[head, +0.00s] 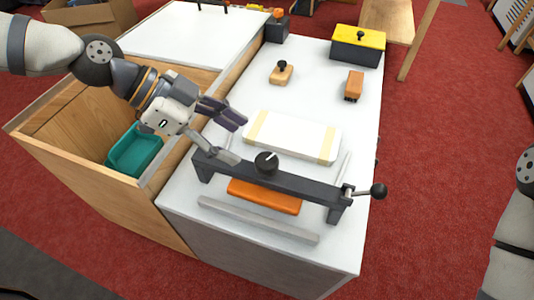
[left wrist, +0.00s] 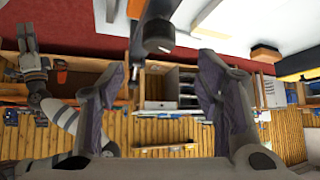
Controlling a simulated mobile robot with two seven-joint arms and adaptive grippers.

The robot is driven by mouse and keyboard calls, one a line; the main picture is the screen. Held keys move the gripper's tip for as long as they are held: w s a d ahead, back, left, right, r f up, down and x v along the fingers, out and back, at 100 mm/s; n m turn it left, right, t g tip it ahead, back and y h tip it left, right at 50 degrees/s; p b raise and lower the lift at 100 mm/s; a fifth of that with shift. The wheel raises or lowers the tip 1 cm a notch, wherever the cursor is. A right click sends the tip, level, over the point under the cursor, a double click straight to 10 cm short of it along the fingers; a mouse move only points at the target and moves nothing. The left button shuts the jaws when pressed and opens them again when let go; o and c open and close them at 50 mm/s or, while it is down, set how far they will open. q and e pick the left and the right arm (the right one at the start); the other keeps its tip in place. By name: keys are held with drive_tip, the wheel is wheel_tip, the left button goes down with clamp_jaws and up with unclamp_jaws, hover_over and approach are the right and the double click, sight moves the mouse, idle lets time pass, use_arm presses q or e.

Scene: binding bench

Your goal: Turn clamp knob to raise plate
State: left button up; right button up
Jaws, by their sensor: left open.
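The clamp is a dark crossbar (head: 318,188) on short legs across the front of the white bench. A round black knob (head: 265,163) with a pale mark sits on top of the bar. An orange plate (head: 265,196) shows under the bar; its gap to the bench is unclear. My left gripper (head: 240,141) is open and empty, just left of and behind the knob. In the left wrist view the knob (left wrist: 158,36) appears beyond the open fingers, with no contact seen. My right gripper (left wrist: 27,42) shows small at the left of that view; its opening is unclear.
A black ball-ended lever (head: 378,191) sticks out at the bar's right end. A white block with tan bands (head: 292,136) lies behind the bar, a grey strip (head: 257,220) in front. A wooden bin with a teal tray (head: 135,150) stands left. A yellow-lidded box (head: 357,45) stands at the back.

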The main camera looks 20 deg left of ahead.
sight(265, 160)
use_arm(q)
drive_tip(key=x, duration=0.3)
drive_tip(key=b+x, duration=0.1)
drive_tip(key=x, duration=0.1)
drive_tip(key=b+x, duration=0.1)
drive_tip(key=x, duration=0.2)
drive_tip(key=shift+s+f, duration=0.2)
drive_tip(key=shift+f, duration=0.35)
drive_tip(key=shift+w+d+f, duration=0.25)
drive_tip(key=shift+d, duration=0.3)
use_arm(e)
drive_tip(key=shift+g, duration=0.5)
drive_tip(key=s+f, duration=0.3)
drive_tip(key=shift+f, duration=0.1)
use_arm(q)
drive_tip(key=shift+c, duration=0.5)
drive_tip(key=c, duration=1.1)
